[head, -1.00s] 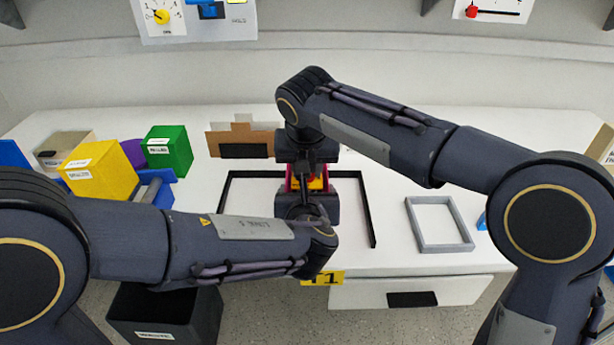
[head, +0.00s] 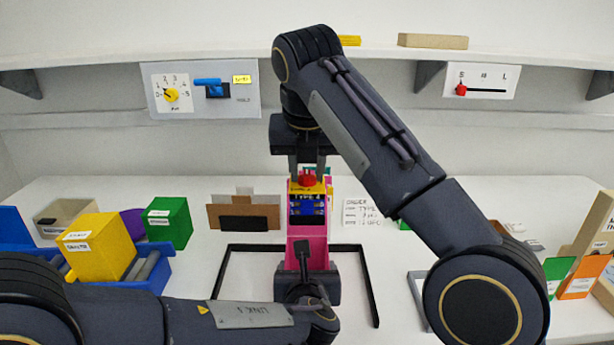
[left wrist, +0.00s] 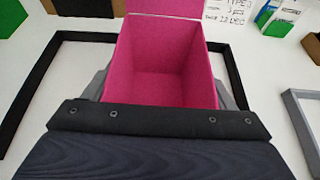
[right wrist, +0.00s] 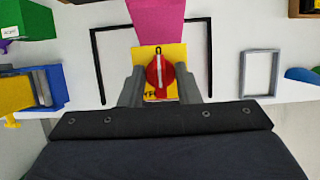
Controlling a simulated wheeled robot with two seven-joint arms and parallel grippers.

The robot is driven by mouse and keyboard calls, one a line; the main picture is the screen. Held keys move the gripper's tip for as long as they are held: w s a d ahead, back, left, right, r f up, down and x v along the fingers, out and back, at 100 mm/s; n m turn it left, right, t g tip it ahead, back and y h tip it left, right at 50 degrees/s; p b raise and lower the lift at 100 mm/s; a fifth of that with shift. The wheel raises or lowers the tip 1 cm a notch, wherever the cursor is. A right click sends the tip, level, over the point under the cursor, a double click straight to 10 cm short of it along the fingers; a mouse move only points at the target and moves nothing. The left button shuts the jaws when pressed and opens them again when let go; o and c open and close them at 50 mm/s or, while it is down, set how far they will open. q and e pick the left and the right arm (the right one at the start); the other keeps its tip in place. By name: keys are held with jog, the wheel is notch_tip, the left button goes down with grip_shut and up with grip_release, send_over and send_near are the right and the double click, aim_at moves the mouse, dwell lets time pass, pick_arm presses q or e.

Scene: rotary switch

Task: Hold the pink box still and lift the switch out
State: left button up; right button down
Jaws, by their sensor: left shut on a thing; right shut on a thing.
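The switch (head: 307,208) has a yellow top, a red knob (head: 307,180) and a blue part on its front. My right gripper (head: 307,168) is shut on it from above and holds it upright, over the pink box. The knob and yellow face also show between the fingers in the right wrist view (right wrist: 159,72). The pink box (head: 306,243) stands upright on the table. In the left wrist view its inside (left wrist: 168,70) is open and empty. My left gripper (left wrist: 163,88) is shut on the box, a finger on each side. Its fingertips are hidden in the head view.
A black frame (head: 368,285) lies around the box on the table. A brown cardboard piece (head: 245,212) stands behind it, left. Yellow (head: 100,250) and green (head: 168,222) blocks are at the left. A grey frame (right wrist: 260,72) lies to the right.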

pick_arm(q)
jog(key=o, duration=1)
